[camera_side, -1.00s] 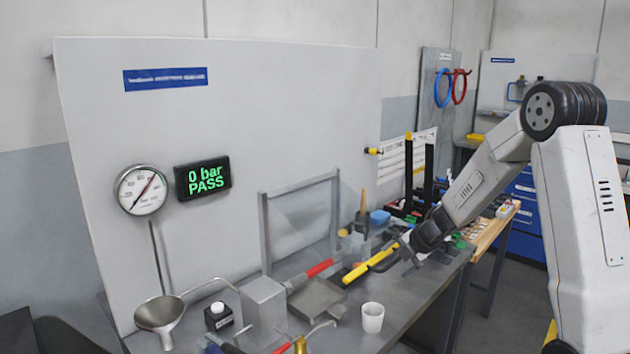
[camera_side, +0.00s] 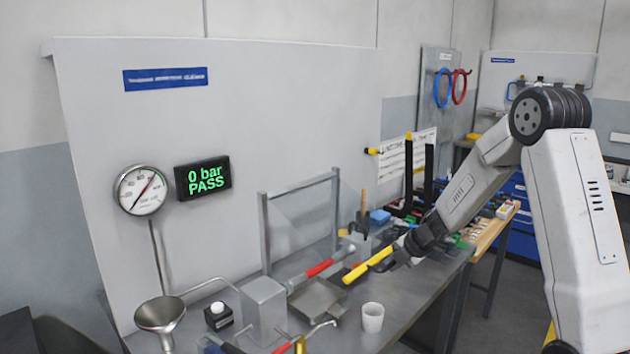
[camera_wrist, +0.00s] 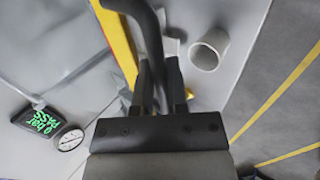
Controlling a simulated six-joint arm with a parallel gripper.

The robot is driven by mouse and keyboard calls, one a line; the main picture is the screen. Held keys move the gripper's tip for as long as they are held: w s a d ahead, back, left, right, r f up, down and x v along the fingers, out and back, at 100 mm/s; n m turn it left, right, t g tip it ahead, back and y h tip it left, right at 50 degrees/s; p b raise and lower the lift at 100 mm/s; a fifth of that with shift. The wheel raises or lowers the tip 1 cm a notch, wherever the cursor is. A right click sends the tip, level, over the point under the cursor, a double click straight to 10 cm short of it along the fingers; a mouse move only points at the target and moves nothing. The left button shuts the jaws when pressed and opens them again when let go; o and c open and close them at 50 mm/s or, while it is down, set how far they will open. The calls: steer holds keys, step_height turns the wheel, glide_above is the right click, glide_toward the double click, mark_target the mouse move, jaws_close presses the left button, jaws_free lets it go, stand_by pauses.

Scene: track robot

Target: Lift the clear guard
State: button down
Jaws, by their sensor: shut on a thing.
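The clear guard (camera_side: 300,218) is a see-through panel at the grey upright frame on the bench, hard to make out in the side view. A yellow bar (camera_side: 368,265) lies low in front of it and appears to be its front edge. In the wrist view the yellow edge (camera_wrist: 118,45) runs beside a dark curved handle (camera_wrist: 150,30). My gripper (camera_wrist: 160,75) is shut on this dark handle, its fingers on either side. In the side view my gripper (camera_side: 400,258) is at the right end of the yellow bar, its fingertips partly hidden.
A white cup (camera_side: 372,318) stands close in front of the bar. A red-sleeved bar (camera_side: 322,267) and a metal tray (camera_side: 316,298) lie nearby. A display (camera_side: 202,179) reads 0 bar PASS beside a round gauge (camera_side: 141,190). Black posts (camera_side: 428,170) stand behind my wrist.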

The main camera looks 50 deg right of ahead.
stand_by(0.5)
step_height(320, 180, up, 7)
steer(key=s, duration=0.1)
steer(key=shift+s, duration=0.4)
stand_by(0.5)
steer(key=shift+f, duration=0.1)
step_height(320, 180, up, 7)
steer(key=shift+s, duration=0.3)
stand_by(0.9)
steer(key=shift+f, duration=0.1)
step_height(320, 180, up, 7)
steer(key=shift+w, duration=0.4)
stand_by(0.7)
steer(key=shift+f, duration=0.15)
